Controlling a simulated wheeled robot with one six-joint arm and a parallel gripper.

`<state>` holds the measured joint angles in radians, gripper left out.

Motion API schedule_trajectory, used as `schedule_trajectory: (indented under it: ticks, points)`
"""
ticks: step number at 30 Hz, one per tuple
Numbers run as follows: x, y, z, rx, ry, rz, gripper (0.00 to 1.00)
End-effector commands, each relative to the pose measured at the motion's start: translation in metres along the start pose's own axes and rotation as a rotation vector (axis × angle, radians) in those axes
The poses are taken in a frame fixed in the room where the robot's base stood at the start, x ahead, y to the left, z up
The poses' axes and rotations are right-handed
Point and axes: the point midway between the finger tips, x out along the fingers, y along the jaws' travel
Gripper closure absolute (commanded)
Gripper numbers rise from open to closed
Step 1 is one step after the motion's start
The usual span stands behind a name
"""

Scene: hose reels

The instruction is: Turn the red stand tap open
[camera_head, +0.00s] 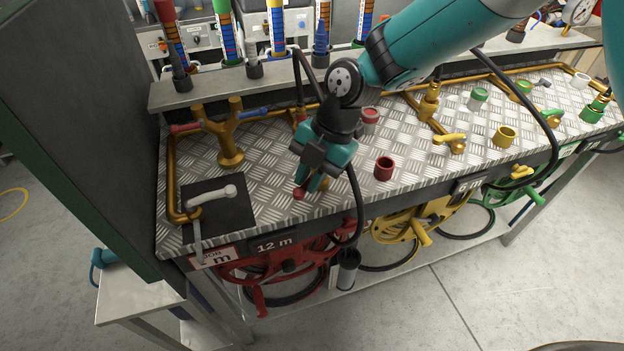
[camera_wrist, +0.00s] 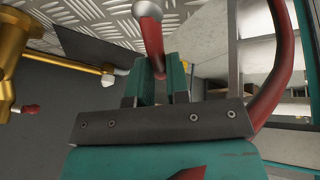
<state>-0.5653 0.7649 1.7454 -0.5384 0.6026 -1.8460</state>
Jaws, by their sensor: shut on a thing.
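The red stand tap's lever shows as a small red end (camera_head: 300,193) at the front of the checkered bench top, with a bit of brass beside it. My gripper (camera_head: 311,182) reaches down over the tap and hides most of it. In the wrist view a red bar (camera_wrist: 152,42) with a pale rounded end runs between the two teal fingers (camera_wrist: 158,85), which are shut on it. How far the lever is turned cannot be told.
A brass two-way fitting (camera_head: 229,145) with red and blue handles stands left of my gripper. A white-handled tap (camera_head: 212,196) is at the front left. A red cup (camera_head: 384,168) stands to the right. The red reel (camera_head: 290,258) hangs below the bench edge.

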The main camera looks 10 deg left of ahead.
Motion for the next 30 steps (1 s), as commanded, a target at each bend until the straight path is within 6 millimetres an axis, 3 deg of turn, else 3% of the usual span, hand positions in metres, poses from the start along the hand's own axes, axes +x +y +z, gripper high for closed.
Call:
schedule_trajectory:
  ticks: [1, 18, 30]
  points:
    - [0.010, -0.008, 0.002, -0.032, 0.016, -0.032, 1.00]
    - [0.004, -0.032, 0.010, -0.513, 0.124, -0.231, 1.00]
    - [-0.004, -0.040, 0.017, -0.743, 0.177, -0.326, 1.00]
